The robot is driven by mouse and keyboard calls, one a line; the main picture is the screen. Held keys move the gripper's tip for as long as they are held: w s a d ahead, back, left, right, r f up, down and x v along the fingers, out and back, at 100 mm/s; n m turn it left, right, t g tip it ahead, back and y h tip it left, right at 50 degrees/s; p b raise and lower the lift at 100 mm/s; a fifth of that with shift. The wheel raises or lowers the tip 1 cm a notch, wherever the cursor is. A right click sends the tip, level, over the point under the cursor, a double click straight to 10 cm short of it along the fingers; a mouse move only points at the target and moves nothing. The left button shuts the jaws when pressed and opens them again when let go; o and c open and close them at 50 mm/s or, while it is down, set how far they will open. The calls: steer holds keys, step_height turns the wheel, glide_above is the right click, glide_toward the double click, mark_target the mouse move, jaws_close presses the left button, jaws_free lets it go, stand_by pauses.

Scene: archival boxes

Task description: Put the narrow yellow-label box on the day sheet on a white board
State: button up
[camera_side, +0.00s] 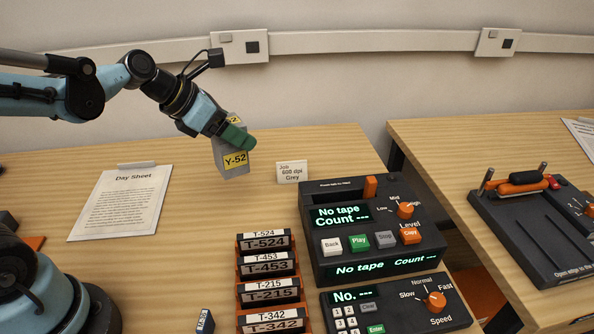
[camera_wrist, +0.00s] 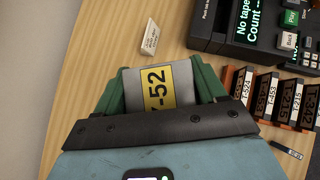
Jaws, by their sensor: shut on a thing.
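The narrow grey box with a yellow label reading Y-52 (camera_side: 236,160) is upright in the side view, near the back of the left table. My gripper (camera_side: 236,136) is shut on its upper part. The wrist view shows the box (camera_wrist: 158,88) between the two green fingers (camera_wrist: 160,92). I cannot tell whether its bottom touches the table. The day sheet (camera_side: 122,202) is a printed white page on a board with a clip at its top edge, left of the box and clear of objects.
A small Job card (camera_side: 292,172) stands just right of the box. A black tape machine (camera_side: 372,232) and a keypad unit (camera_side: 400,306) are farther right. Several T-labelled boxes (camera_side: 266,267) stand in a row at the front. Table between the sheet and that row is mostly free.

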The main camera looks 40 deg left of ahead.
steer(key=s+a+n+y, duration=0.4)
steer(key=a+n, duration=0.1)
steer(key=a, duration=0.4)
steer(key=s+a+n+y, duration=0.3)
steer(key=s+a+n, duration=0.1)
steer(key=a, duration=0.5)
steer(key=shift+s+a+f, duration=0.4)
steer(key=shift+a+f, duration=1.35)
steer(key=shift+a, duration=0.1)
steer(key=shift+s+a+f, duration=0.35)
steer(key=shift+a+f, duration=1.35)
steer(key=shift+a, duration=0.15)
steer(key=shift+s+a+f, duration=0.4)
steer(key=shift+a+f, duration=1.35)
steer(key=shift+a, duration=0.1)
steer(key=shift+f, duration=0.1)
steer(key=o, duration=1.3)
